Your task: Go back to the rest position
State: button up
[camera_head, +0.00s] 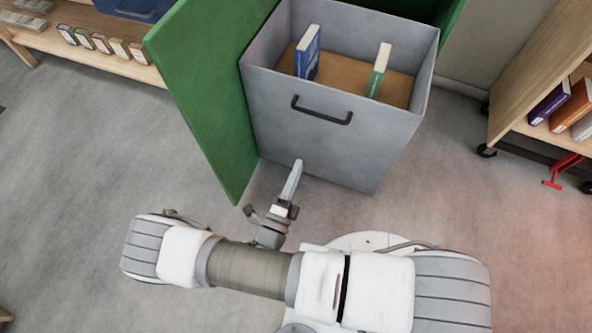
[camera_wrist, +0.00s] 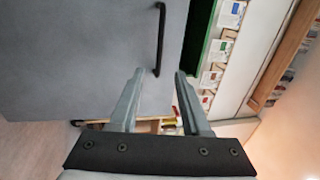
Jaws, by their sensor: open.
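My gripper (camera_head: 292,180) is in front of the grey drawer box (camera_head: 300,125), low and left of its black handle (camera_head: 322,116). In the wrist view my gripper (camera_wrist: 157,85) has its two fingers apart with nothing between them. The black handle (camera_wrist: 160,40) shows just beyond the fingertips there, and I cannot tell the exact gap. The grey box front (camera_wrist: 80,50) fills the left of that view. My arm lies bent across the bottom of the head view.
A blue book (camera_head: 307,55) and a green-white book (camera_head: 379,70) stand in the box. A green door panel (camera_head: 205,85) is left of it. A wheeled wooden cart (camera_head: 535,75) with books is at the right. A low shelf (camera_head: 95,35) is at the back left. Floor (camera_head: 80,160) is clear at left.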

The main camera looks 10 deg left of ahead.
dwell(0.3)
jog(key=d+r+n+g+h, duration=0.1)
jog(key=d+r+n+g, duration=0.85)
jog(key=r+n, duration=0.6)
jog(key=d+r+n+g+h, duration=0.1)
jog(key=d+r+n+g, duration=0.95)
jog(key=n, duration=0.75)
jog(key=s+d+r+m+t+y, duration=0.1)
jog(key=s+r+m+t+y, duration=0.2)
jog(key=r+m, duration=0.45)
jog(key=s+d+r+m+t+y, duration=0.2)
jog(key=s+r+m+t, duration=0.1)
jog(key=r+m, duration=0.4)
notch_tip(320, 180, up, 22)
jog(key=p, duration=2.3)
jog(key=shift+w+a+r+n, duration=0.25)
jog(key=shift+n, duration=0.15)
